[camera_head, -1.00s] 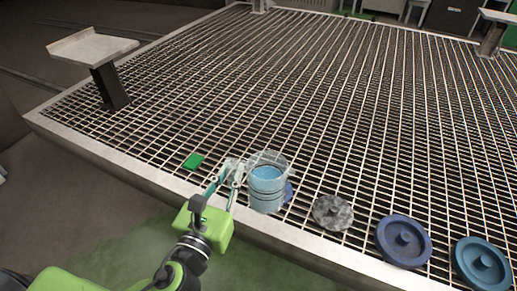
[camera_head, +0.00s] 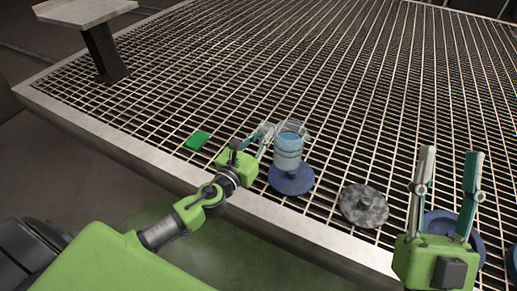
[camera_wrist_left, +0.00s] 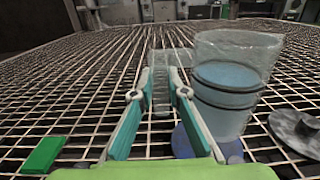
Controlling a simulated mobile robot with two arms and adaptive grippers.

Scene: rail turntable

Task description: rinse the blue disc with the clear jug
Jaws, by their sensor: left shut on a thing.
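The clear jug (camera_head: 289,150), with light blue liquid inside, is upright. My left gripper (camera_head: 264,134) is shut on its handle at its left side; the handle also shows between the fingers in the left wrist view (camera_wrist_left: 161,88). A blue disc (camera_head: 291,181) with a centre knob lies on the grating. The jug's bottom overlaps its far part in the head view; I cannot tell the gap between them. In the wrist view the jug (camera_wrist_left: 227,88) hides part of this disc (camera_wrist_left: 184,145). My right gripper (camera_head: 450,158) is open and empty, fingers upward, at the right.
A grey mottled disc (camera_head: 364,206) lies right of the blue disc. Another blue disc (camera_head: 473,238) is partly hidden behind my right gripper, with a further disc cut off at the right edge. A green block (camera_head: 197,140) lies left. The grating (camera_head: 330,75) beyond is clear.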

